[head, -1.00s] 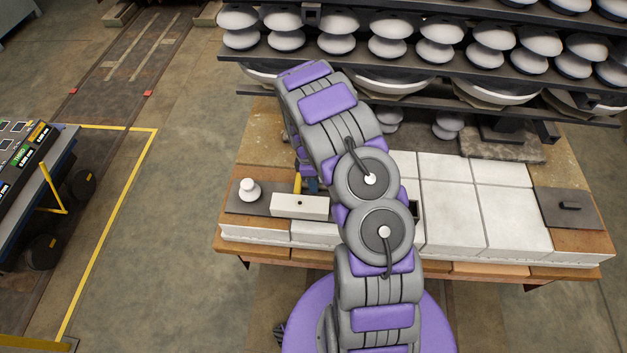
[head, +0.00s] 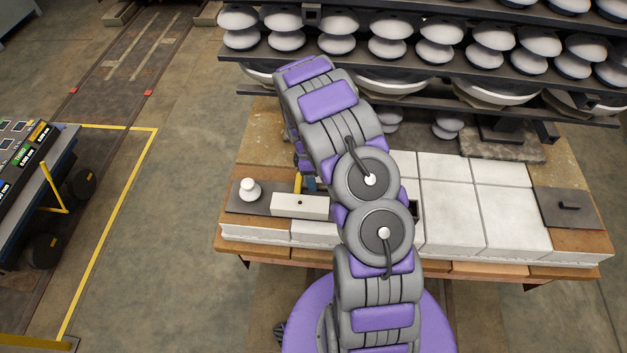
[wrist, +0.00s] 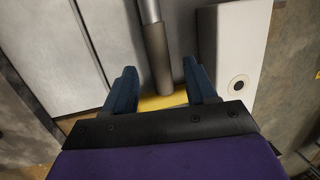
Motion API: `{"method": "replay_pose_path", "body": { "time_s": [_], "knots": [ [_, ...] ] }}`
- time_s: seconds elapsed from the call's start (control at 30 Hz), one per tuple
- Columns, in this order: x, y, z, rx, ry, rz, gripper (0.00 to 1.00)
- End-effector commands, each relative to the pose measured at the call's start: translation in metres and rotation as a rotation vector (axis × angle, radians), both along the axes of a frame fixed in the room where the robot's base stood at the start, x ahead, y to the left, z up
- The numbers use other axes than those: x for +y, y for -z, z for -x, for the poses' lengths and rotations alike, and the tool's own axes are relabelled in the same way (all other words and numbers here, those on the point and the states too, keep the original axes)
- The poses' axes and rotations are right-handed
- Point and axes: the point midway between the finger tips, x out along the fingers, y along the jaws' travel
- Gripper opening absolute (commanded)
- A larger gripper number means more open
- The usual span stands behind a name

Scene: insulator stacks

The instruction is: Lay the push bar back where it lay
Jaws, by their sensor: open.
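The push bar (wrist: 156,52) shows in the wrist view as a metal rod with a darker brown-grey sleeve and yellow at its near end. It lies over pale grey slabs. My gripper (wrist: 159,70) is open, with one blue finger on each side of the bar and a gap on both sides. Its black palm edge hides whatever lies nearer. In the head view my arm covers most of the bar; a small yellow piece (head: 297,184) shows beside the arm, and I cannot tell whether it is part of the bar.
A white block with a round hole (head: 300,205) stands just right of the bar in the wrist view (wrist: 235,60). A small white insulator (head: 250,189) stands on a dark plate at left. White slabs (head: 455,215) cover the bench's right part. Insulator racks (head: 420,65) stand behind.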

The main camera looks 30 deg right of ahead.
Motion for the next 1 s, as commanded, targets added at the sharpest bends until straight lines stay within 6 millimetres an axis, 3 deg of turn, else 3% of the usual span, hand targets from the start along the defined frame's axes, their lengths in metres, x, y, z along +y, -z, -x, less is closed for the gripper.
{"method": "replay_pose_path", "body": {
  "time_s": [0.3, 0.6, 0.8, 1.0],
  "knots": [
    [0.003, -0.073, -0.019, -0.004, 0.0, 0.0, 0.57],
    [0.004, -0.128, -0.032, -0.004, 0.0, 0.001, 0.57],
    [0.005, -0.144, -0.036, 0.001, -0.001, 0.001, 0.57],
    [0.005, -0.146, -0.036, 0.001, 0.0, 0.0, 0.57]
  ]
}}
